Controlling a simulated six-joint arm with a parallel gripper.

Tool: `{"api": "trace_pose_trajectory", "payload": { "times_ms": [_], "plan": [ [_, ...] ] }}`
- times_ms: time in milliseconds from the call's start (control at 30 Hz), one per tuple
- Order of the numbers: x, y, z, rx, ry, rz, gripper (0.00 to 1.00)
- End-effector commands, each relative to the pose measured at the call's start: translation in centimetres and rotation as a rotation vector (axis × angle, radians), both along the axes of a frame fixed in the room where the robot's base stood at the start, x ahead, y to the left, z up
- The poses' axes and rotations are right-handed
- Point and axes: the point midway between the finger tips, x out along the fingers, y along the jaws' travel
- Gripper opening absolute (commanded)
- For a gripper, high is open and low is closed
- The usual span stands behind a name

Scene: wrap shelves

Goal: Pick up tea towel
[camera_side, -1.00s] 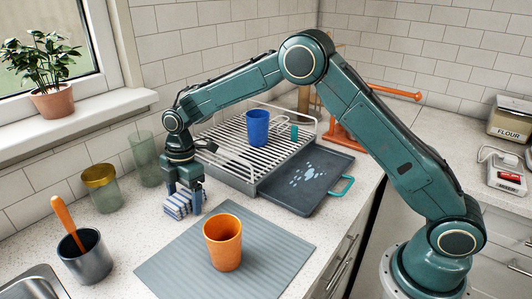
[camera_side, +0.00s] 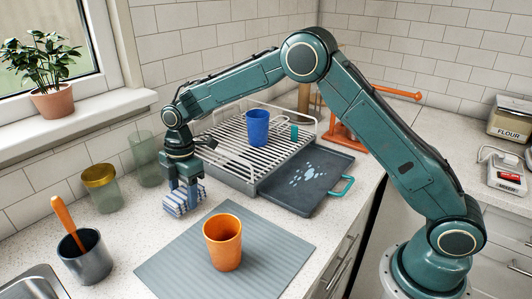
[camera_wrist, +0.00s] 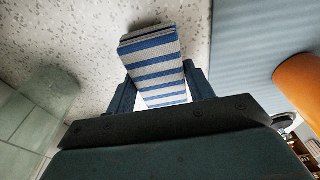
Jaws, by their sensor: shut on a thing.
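The tea towel (camera_side: 176,204) is a folded bundle with blue and white stripes, low over the counter left of the grey mat. In the wrist view the towel (camera_wrist: 153,62) lies between the two fingers, its folded end pointing away from the palm. My gripper (camera_side: 182,206) points down and is shut on the towel; the fingers also show in the wrist view (camera_wrist: 158,92), one on each side of it. I cannot tell whether the towel's underside touches the counter.
An orange cup (camera_side: 223,245) stands on the grey ribbed mat (camera_side: 180,262). Behind are a dish rack (camera_side: 235,172) with a blue cup (camera_side: 257,128) and a dark tray (camera_side: 300,195). Glass jars (camera_side: 102,188) and a utensil pot (camera_side: 85,258) stand to the left.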

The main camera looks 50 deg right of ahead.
Motion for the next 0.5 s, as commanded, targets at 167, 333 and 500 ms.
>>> {"api": "trace_pose_trajectory", "payload": {
  "times_ms": [167, 333, 500],
  "plan": [
    [0.1, 0.0, 2.3, 0.002, -0.006, -0.001, 0.29],
    [0.1, 0.0, 5.0, 0.002, -0.006, -0.001, 0.29],
    [0.1, 0.0, 7.4, 0.001, -0.005, -0.001, 0.29]
  ]
}}
